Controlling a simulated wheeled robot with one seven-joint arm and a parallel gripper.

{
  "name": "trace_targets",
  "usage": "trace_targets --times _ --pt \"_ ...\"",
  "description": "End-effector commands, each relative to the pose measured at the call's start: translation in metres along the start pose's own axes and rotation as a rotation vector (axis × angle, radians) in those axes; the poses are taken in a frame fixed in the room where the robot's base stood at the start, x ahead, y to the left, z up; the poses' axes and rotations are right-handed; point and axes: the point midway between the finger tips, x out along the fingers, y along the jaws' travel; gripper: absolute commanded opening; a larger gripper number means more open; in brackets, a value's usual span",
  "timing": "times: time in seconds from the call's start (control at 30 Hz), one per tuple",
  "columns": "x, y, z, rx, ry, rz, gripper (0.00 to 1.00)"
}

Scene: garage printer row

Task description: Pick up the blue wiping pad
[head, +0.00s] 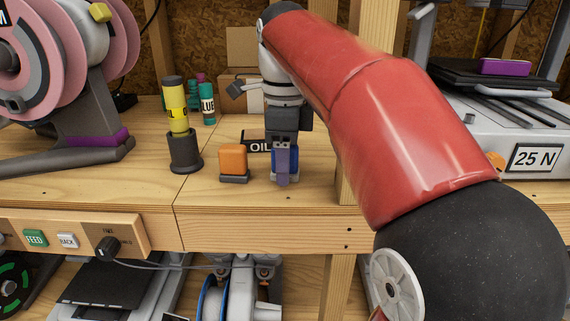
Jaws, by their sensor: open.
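The blue wiping pad (293,160) stands on the wooden bench near its front edge, just right of an orange block. Only parts of its blue sides show, because my gripper (283,178) is in front of it and over it. My gripper points down from above, with its fingers low at the pad. One finger covers the pad's front face. The jaws are open, and the pad appears to be between or right behind the fingers. I cannot tell whether they touch it.
An orange block (233,159) on a dark base stands close on the left. A 25 N machine (534,158) stands right.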

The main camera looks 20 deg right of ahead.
Motion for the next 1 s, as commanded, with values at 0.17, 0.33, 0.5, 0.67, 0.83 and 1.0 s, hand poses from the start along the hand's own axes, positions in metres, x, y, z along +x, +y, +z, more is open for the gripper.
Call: trace_targets --times 0.17,0.33,0.5,0.67,0.83,1.0 --pt "0.000 0.000 0.000 0.000 0.000 0.000 0.41" --pt "0.000 0.000 0.000 0.000 0.000 0.000 0.19" --pt "-0.001 0.000 0.000 0.000 0.000 0.000 0.00" --pt "-0.001 0.000 0.000 0.000 0.000 0.000 0.00" --pt "-0.010 -0.001 0.000 -0.001 -0.001 -0.002 0.00" --pt "-0.039 -0.001 0.000 -0.001 -0.001 -0.004 0.00"
